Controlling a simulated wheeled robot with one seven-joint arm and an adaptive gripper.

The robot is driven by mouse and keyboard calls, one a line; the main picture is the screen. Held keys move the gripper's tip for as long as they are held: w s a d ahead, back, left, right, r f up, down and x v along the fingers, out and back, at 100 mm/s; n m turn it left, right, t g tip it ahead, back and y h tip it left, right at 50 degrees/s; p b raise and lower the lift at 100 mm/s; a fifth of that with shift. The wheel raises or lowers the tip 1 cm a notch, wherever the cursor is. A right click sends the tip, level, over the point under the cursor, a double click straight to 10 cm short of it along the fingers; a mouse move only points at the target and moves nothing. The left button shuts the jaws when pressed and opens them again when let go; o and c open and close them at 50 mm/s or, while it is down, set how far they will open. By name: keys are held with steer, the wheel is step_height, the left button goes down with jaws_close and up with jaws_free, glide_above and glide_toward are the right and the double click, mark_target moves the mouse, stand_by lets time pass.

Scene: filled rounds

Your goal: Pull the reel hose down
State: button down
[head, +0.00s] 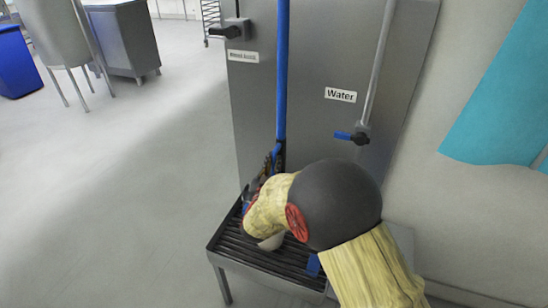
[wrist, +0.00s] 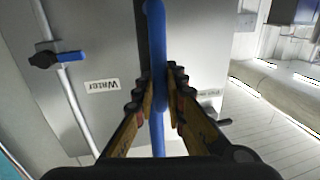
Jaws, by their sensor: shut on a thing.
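The blue reel hose (head: 282,70) hangs straight down in front of a grey metal panel in the head view. My gripper (head: 277,155) is at the lower part of the hose, just above a slatted metal tray. In the wrist view the hose (wrist: 156,60) runs between the two fingers of my gripper (wrist: 157,90), which are closed around it. In the head view my own arm hides part of the gripper and the hose's lower end.
The slatted tray (head: 218,246) stands on legs below my gripper. A pipe with a blue-handled valve (head: 352,136) and a "Water" label (head: 340,95) are on the panel (head: 255,100). Another valve (head: 236,30) is at upper left. Open floor (head: 110,190) lies left.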

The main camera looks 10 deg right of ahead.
step_height(320, 180, down, 10)
steer(key=b, duration=0.5)
steer(key=shift+f, duration=0.15)
steer(key=c, duration=1.9)
jaws_free()
steer(key=shift+r, duration=0.2)
steer(key=v, duration=1.2)
